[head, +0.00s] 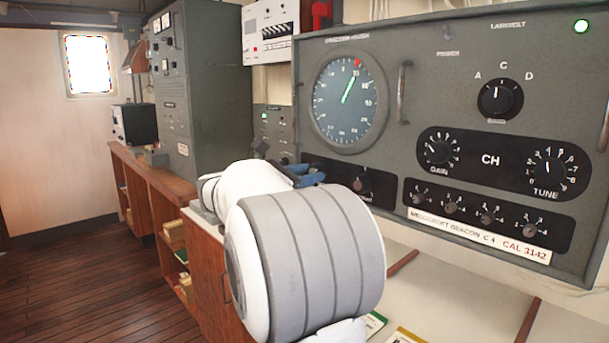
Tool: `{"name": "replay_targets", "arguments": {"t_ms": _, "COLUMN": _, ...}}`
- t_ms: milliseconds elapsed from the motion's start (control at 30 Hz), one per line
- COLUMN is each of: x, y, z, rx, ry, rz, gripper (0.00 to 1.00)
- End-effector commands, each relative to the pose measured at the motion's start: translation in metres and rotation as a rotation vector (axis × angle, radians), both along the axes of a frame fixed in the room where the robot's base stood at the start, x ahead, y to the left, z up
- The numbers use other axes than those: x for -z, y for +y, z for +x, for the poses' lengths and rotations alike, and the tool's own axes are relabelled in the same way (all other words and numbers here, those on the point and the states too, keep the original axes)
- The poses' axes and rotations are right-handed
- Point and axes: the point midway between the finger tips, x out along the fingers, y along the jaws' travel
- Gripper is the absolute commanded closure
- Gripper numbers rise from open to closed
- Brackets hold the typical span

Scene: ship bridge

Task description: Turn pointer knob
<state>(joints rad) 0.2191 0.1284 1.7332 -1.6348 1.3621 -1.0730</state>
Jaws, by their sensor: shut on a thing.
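My gripper (318,172) has blue fingers and reaches from behind my white and grey arm to the left end of a low black strip on the grey console (420,75). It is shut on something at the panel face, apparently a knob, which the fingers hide. Several pointer knobs show clear of the gripper: a small one (362,183) just to its right on the same strip, the A-C-D selector (500,98), the GAIN knob (438,151) and the TUNE knob (547,172). The selector's white mark points up, near C.
A round dial (349,103) with a green needle sits above the gripper, beside a metal handle (404,92). A row of small knobs (487,214) is at the lower right. A pale desk (470,285) lies below. Open wooden floor (75,275) is at the left.

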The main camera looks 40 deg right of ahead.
Motion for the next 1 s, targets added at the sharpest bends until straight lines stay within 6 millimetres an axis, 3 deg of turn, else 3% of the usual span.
{"name": "replay_targets", "arguments": {"t_ms": 500, "x": 0.0007, "y": -0.0004, "z": -0.0003, "rx": 0.003, "ry": -0.061, "rz": 0.007, "gripper": 0.87}}
{"name": "replay_targets", "arguments": {"t_ms": 533, "x": 0.0007, "y": -0.0004, "z": -0.0003, "rx": 0.003, "ry": -0.061, "rz": 0.007, "gripper": 0.64}}
{"name": "replay_targets", "arguments": {"t_ms": 800, "x": 0.0005, "y": -0.0005, "z": -0.0002, "rx": 0.002, "ry": -0.061, "rz": 0.005, "gripper": 0.43}}
{"name": "replay_targets", "arguments": {"t_ms": 1000, "x": 0.0003, "y": -0.0003, "z": -0.0001, "rx": 0.002, "ry": -0.061, "rz": 0.005, "gripper": 0.43}}
